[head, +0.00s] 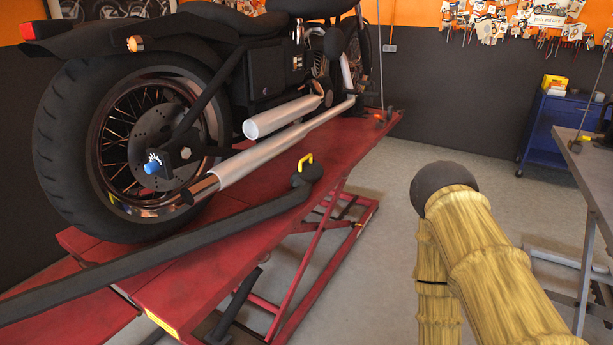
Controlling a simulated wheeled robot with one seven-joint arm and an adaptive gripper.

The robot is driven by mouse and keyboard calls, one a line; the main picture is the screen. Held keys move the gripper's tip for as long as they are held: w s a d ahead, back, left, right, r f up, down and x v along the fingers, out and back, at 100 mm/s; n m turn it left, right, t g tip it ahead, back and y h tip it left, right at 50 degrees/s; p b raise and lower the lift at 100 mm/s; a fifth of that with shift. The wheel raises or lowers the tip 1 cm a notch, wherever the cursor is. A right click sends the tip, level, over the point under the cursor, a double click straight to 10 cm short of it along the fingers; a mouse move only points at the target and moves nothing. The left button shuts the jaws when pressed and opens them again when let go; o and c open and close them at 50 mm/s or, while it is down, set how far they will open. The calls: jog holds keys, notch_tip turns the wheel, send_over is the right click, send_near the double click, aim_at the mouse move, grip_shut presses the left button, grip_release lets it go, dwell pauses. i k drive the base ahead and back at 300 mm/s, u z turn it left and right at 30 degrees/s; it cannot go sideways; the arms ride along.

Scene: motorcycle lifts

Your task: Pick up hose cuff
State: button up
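A black hose (150,252) lies along the red motorcycle lift, running from the lower left corner toward the middle of the view. At its far end is a black, rounded hose cuff (308,172). A small yellow loop (305,160) stands up at this end. The cuff is by the lift's near edge, just below and to the right of the silver exhaust pipes. My arm shows at the lower right, in a wrinkled yellow cover with a dark round end, well apart from the cuff. I cannot make out my gripper or its fingers in this view.
A black motorcycle (250,60) stands on the red lift (205,290), its rear wheel (135,150) at left. Grey floor (375,220) is clear between lift and my arm. A grey metal table (592,170) is at right, with a blue cart (553,130) behind it.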

aim_at(312, 171)
jog(key=z, duration=0.3)
jog(key=i, duration=1.4)
jog(key=u, duration=0.05)
